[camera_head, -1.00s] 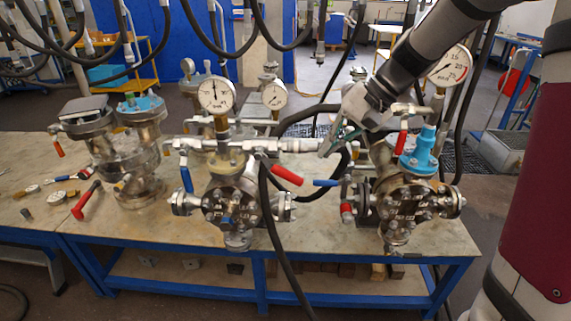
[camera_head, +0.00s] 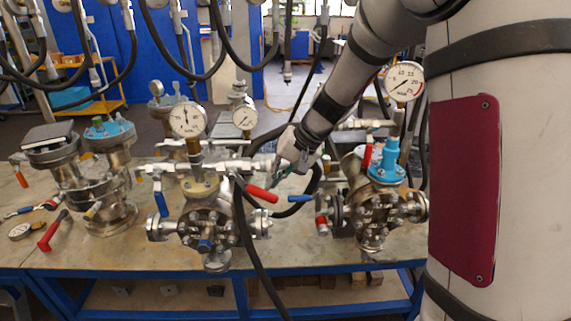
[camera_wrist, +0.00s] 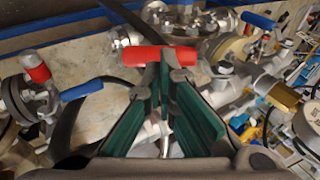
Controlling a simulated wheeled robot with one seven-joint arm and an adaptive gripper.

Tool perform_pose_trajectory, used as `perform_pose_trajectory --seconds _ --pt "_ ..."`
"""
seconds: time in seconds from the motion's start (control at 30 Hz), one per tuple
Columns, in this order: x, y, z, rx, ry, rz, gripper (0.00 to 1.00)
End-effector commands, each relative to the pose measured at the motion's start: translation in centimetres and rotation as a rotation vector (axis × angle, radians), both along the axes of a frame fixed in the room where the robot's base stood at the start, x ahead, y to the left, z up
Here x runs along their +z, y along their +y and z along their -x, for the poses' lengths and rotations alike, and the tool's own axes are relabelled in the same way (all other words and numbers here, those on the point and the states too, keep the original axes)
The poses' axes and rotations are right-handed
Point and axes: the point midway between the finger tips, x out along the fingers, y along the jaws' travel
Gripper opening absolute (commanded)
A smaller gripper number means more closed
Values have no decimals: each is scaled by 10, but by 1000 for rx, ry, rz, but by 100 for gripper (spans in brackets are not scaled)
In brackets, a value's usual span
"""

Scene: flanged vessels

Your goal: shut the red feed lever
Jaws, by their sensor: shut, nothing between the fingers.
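A red lever (camera_head: 262,193) angles down and right from the silver pipe of the middle vessel (camera_head: 205,222). In the wrist view the same red lever (camera_wrist: 150,58) lies crosswise at the tips of my gripper (camera_wrist: 165,75). My gripper is shut and empty, its green fingers together; whether the tips touch the lever cannot be told. In the head view my gripper (camera_head: 284,172) is just right of and above the lever, partly hidden behind its own wrist. No label marks which red lever is the feed one.
A blue lever (camera_head: 300,199) and a red-capped valve (camera_head: 321,222) stand close right, on the right vessel (camera_head: 375,212). A black hose (camera_head: 245,235) hangs beside the red lever. Gauges (camera_head: 188,120) rise behind. Tools lie at the table's left.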

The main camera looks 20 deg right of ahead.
Motion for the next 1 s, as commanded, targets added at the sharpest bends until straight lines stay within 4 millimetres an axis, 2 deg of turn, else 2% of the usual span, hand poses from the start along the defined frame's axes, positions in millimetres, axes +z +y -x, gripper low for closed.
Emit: perform_pose_trajectory --seconds 0.1,0.27,0.67,1.0 --pt "-11 6 -4 1 3 -1 0" --pt "-18 10 -7 0 0 0 0" --pt "-20 10 -8 -1 -1 -2 0" --pt "-25 9 -20 -2 -16 -44 0"
